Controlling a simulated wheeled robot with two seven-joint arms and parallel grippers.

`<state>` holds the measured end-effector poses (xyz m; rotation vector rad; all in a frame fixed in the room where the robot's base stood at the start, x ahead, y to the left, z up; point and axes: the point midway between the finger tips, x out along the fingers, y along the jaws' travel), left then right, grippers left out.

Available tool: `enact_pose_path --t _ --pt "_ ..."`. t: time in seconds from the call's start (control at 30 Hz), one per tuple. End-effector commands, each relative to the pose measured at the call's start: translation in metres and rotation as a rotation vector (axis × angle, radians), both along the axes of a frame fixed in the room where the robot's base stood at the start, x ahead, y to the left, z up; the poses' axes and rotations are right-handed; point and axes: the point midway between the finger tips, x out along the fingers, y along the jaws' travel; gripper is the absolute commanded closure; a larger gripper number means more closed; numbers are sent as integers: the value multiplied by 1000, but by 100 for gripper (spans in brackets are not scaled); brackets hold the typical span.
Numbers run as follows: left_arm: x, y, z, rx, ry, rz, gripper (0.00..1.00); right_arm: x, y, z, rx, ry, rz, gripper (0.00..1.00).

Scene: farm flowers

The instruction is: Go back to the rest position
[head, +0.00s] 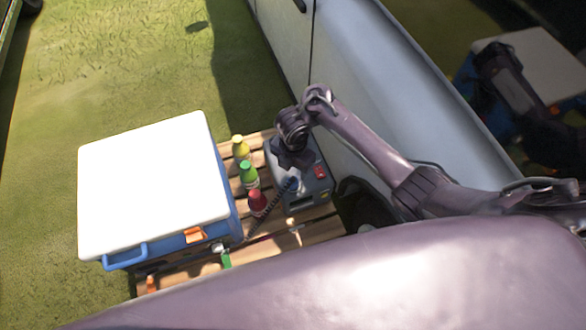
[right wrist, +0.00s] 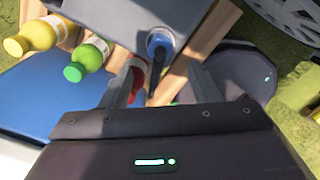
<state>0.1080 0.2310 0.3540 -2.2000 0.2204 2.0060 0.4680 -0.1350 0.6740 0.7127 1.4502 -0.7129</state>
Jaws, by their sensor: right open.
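My right arm reaches in from the right in the head view. My right gripper (head: 292,165) points down over a grey box-shaped device (head: 315,187) with a red switch. In the right wrist view the two fingers of my right gripper (right wrist: 163,88) are apart. A blue and black plug or nozzle (right wrist: 158,45) on the device shows in the gap beyond them, and no grip on it is visible. The fingertips are partly hidden in the head view. My left gripper is not in view.
A white-lidded blue cooler (head: 155,185) stands left on a wooden pallet (head: 320,232). A pale vehicle (head: 375,75) stands close behind my arm. Grass (head: 110,70) is open at upper left.

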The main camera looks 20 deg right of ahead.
Motion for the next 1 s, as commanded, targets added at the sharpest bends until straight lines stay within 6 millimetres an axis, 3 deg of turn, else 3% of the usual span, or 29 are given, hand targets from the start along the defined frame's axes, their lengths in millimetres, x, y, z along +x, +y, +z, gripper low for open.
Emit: enact_pose_path --t 0.1,0.77,0.87,1.0 --pt "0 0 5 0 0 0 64 0 0 8 0 0 0 44" --pt "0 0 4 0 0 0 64 -2 6 6 10 -15 -30 44" --pt "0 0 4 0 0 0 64 -7 21 7 43 -64 -141 44" --pt "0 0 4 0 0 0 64 -21 43 24 130 -167 -485 44"
